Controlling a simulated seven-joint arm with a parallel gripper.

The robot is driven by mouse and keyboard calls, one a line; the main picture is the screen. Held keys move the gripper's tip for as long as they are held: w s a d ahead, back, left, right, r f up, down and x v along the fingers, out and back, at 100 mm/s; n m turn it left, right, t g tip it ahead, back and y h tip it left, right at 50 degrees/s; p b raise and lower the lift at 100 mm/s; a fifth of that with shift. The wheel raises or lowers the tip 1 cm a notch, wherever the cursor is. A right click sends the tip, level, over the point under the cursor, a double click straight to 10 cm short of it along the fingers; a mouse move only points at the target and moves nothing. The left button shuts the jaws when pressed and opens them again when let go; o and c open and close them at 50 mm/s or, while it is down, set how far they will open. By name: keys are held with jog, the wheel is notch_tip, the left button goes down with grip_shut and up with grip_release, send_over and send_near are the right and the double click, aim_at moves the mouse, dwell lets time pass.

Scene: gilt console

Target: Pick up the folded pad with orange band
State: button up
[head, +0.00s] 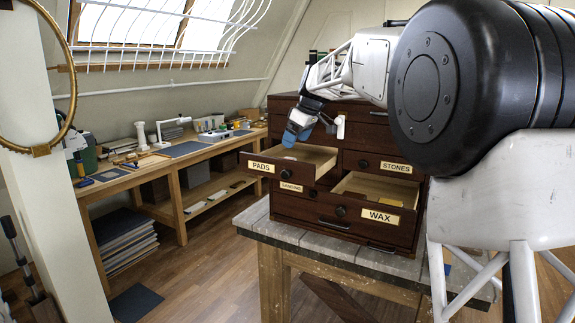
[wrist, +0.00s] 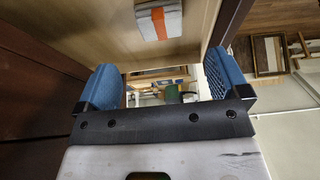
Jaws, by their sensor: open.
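The folded pad (wrist: 150,22) is grey with an orange band around it. It lies on the pale wooden floor of a drawer, at the top of the wrist view. My gripper (wrist: 160,66) is open, with its two blue fingers wide apart and nothing between them. The pad is ahead of the fingers and apart from them. In the head view my gripper (head: 298,130) hangs over the open drawer labelled PADS (head: 284,170). The pad cannot be made out clearly in the head view.
The dark wooden cabinet (head: 348,160) stands on a worn grey-topped table (head: 262,228). The WAX drawer (head: 372,212) is also open, lower right. The STONES drawer (head: 384,164) is shut. A long workbench (head: 160,160) with tools runs along the left wall.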

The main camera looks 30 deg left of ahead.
aim_at(289, 158)
jog(key=shift+x, duration=1.25)
jog(key=shift+x, duration=2.65)
jog(key=c, duration=1)
jog(key=shift+r, duration=0.15)
notch_tip(289, 158, up, 18)
jog(key=shift+f, duration=0.15)
